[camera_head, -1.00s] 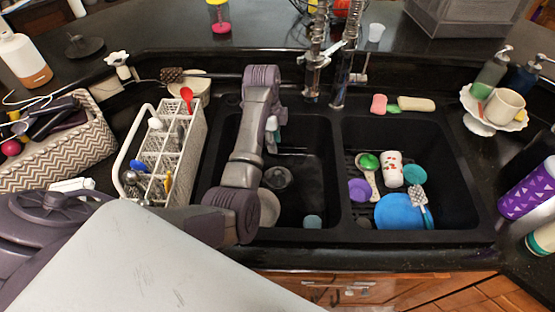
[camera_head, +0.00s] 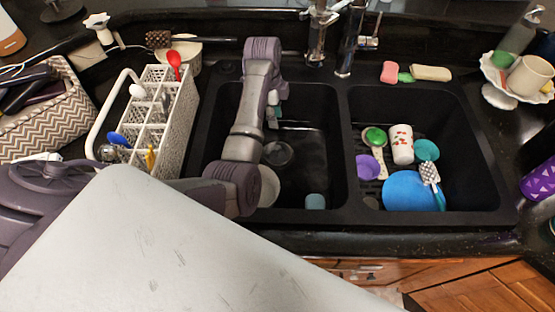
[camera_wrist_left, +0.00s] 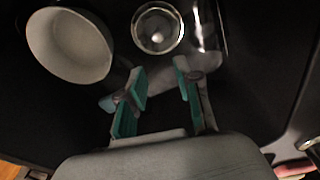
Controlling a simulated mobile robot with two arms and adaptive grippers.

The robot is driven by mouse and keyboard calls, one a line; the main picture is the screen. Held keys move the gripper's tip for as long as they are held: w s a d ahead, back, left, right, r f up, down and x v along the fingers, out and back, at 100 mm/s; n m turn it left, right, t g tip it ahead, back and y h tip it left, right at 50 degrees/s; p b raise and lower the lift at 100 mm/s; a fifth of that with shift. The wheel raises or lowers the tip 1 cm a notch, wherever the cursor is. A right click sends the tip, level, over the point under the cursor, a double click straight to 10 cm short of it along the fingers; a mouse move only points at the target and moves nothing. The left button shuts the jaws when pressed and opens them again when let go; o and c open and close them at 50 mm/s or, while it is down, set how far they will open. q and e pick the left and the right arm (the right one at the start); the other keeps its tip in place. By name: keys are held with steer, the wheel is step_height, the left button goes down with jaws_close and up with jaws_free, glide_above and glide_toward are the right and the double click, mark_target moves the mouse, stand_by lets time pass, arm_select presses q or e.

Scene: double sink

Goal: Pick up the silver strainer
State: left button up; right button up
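The silver strainer (camera_head: 278,153) appears as a round metallic piece on the floor of the left sink basin (camera_head: 325,150). In the left wrist view the round strainer (camera_wrist_left: 158,28) lies ahead of the fingertips, with a bright spot at its middle. My left gripper (camera_wrist_left: 160,78) is open and empty, its teal-padded fingers apart and not touching the strainer. In the head view my left gripper (camera_head: 272,112) hangs over the left basin, mostly hidden behind its own arm. My right gripper is in neither view.
A white bowl (camera_wrist_left: 68,45) lies left of the strainer in the wrist view. A pale cup (camera_head: 315,201) is near the basin's front. A white utensil basket (camera_head: 180,125) stands left of the sink. The right basin holds dishes, including a blue plate (camera_head: 405,192).

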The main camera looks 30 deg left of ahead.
mark_target(277, 148)
arm_select(q)
steer(key=f, duration=0.3)
steer(key=f+b, duration=0.1)
steer(key=f, duration=0.3)
steer(key=d+f+b, duration=0.1)
steer(key=f, duration=0.3)
steer(key=shift+f, duration=0.1)
step_height(277, 148, down, 5)
steer(key=shift+s+r, duration=0.1)
steer(key=shift+r, duration=0.05)
steer(key=shift+f, duration=0.5)
jaws_close()
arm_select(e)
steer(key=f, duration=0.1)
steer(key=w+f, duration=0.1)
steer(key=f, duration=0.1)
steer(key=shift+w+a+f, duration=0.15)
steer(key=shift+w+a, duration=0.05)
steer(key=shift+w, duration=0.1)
